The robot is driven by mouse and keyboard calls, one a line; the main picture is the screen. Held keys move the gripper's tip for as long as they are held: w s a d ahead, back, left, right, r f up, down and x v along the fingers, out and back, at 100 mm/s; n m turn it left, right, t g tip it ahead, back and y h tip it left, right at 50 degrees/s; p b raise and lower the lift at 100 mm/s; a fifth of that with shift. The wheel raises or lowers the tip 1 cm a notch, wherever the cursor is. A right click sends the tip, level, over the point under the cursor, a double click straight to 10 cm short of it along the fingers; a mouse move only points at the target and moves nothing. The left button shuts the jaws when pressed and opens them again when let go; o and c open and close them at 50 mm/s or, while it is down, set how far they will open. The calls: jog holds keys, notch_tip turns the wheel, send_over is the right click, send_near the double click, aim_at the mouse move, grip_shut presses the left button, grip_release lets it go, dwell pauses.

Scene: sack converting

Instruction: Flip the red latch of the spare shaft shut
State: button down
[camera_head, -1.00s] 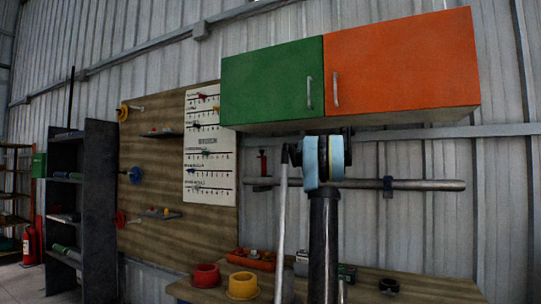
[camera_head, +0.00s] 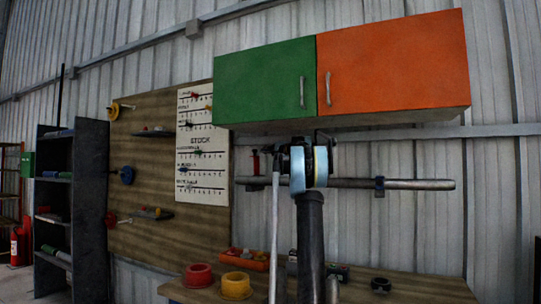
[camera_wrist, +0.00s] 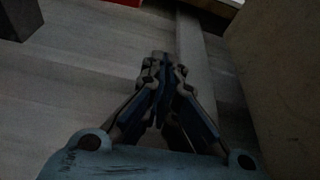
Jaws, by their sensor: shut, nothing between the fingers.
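The spare shaft (camera_head: 420,184) is a long grey bar lying level along the wall below the cabinets. A small upright red piece, which looks like the red latch (camera_head: 255,162), stands above the bar near its left end. A dark bracket (camera_head: 380,186) with no visible red part holds the bar at the right. My arm and wrist stand in front of the bar's middle and hide part of it. My gripper (camera_wrist: 162,62) shows in the wrist view with its fingers together and empty. Its fingertips are hidden in the head view. The wrist view does not clearly show the latch.
Green (camera_head: 265,88) and orange (camera_head: 395,68) cabinets overhang the bar. A tool board (camera_head: 150,220) stands at the left.

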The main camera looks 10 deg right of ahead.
aim_at(255, 153)
jog(key=s+a, duration=0.2)
jog(key=s, duration=0.1)
jog(key=shift+s, duration=0.1)
jog(key=shift+s+d, duration=0.1)
jog(key=shift+s, duration=0.05)
dwell(0.5)
